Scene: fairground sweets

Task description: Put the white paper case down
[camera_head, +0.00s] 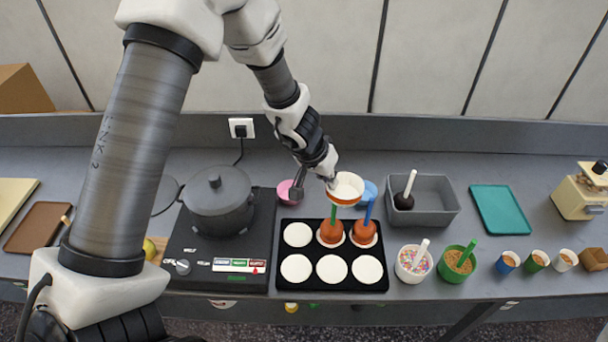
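The white paper case (347,186) is a shallow round white piece with an orange-brown band at its lower edge. It is up above the back edge of the black tray (314,222). My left gripper (331,184) comes down from the upper left and is shut on the case's left side. The tray has white round spots; two brown coated apples (331,233) (364,233) stand on its back middle and back right spots, with a green and a blue stick. The back left spot and the front row are bare. My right gripper is not in view.
A hob with a dark pot (217,192) stands left of the tray. A pink cup (285,190) and a blue cup (370,190) are behind it. A grey bin (432,198), a sprinkle cup (412,265) and a green cup (456,265) are to the right.

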